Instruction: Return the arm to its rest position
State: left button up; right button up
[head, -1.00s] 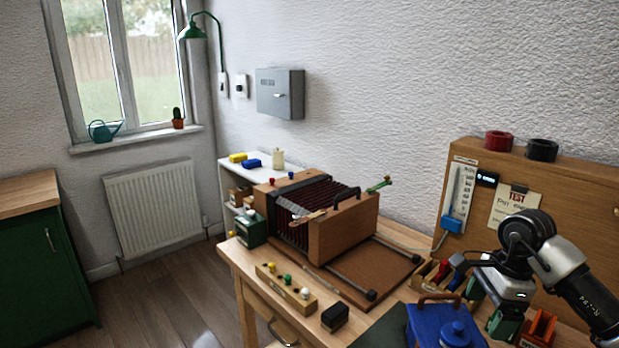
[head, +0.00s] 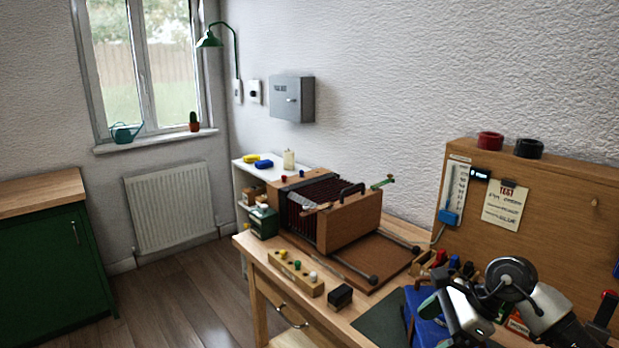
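My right arm comes in from the lower right, over the right part of the workbench (head: 388,236). Its gripper (head: 449,328) is low in the picture, in front of a blue box (head: 425,332). Its two green-tipped fingers look spread apart, with nothing seen between them; the lower finger is partly cut off by the bottom edge. My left arm and gripper are not in view.
In front are a peg block (head: 296,273) and a black block (head: 341,295). The floor at left is clear.

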jog(key=s+a+r+m+t+y, duration=0.3)
jog(key=a+r+m+t+y, duration=0.4)
jog(key=a+m+t+y, duration=0.65)
jog(key=s+d+f+m+h, duration=0.2)
jog(key=d+f+m+h, duration=0.2)
jog(key=m+h, duration=0.45)
jog(key=s+d+f+m+t+h, duration=0.1)
jog(key=d+f+m+h, duration=0.4)
jog(key=m, duration=0.6)
jog(key=s+d+f+m+h, duration=0.2)
jog(key=d+f+m+h, duration=0.1)
jog(key=m+h, duration=0.6)
jog(key=s+f+m+g+y, duration=0.1)
jog(key=s+f+m+g, duration=0.45)
jog(key=s, duration=0.45)
jog(key=s+f+m+g+y, duration=0.1)
jog(key=s+f+m+g, duration=0.3)
jog(key=s+f+g, duration=0.4)
notch_tip(320, 180, down, 26)
jog(key=s, duration=0.3)
jog(key=s+d+f+g, duration=0.1)
jog(key=s+d+f, duration=0.1)
jog(key=s+f, duration=1.3)
jog(key=shift+d+n, duration=0.2)
jog(key=shift+n, duration=0.25)
